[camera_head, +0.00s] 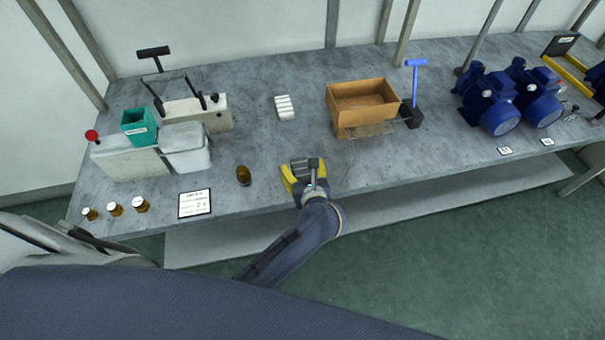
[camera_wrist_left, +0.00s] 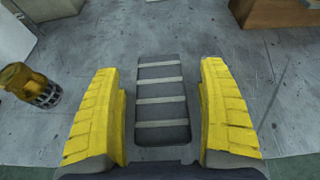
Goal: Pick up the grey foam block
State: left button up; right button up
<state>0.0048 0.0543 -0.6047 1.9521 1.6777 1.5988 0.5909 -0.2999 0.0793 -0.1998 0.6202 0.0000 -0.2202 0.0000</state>
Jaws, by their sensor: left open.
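In the left wrist view, the grey foam block (camera_wrist_left: 162,100) is a dark, upright-looking rectangle with several pale stripes across it. It lies between the two yellow fingers of my open left gripper (camera_wrist_left: 163,115), with a narrow gap on each side. The block is mostly hidden there by the gripper. My right gripper is not in view.
A white sign (camera_head: 195,203) lies at the front left. Blue pumps (camera_head: 490,102) stand far right.

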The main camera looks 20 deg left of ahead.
pick_arm(q)
jog(key=shift+w+a+f, duration=0.2)
jog(key=shift+w+a, duration=0.1)
jog(key=shift+w, duration=0.15)
jog(key=c, duration=1)
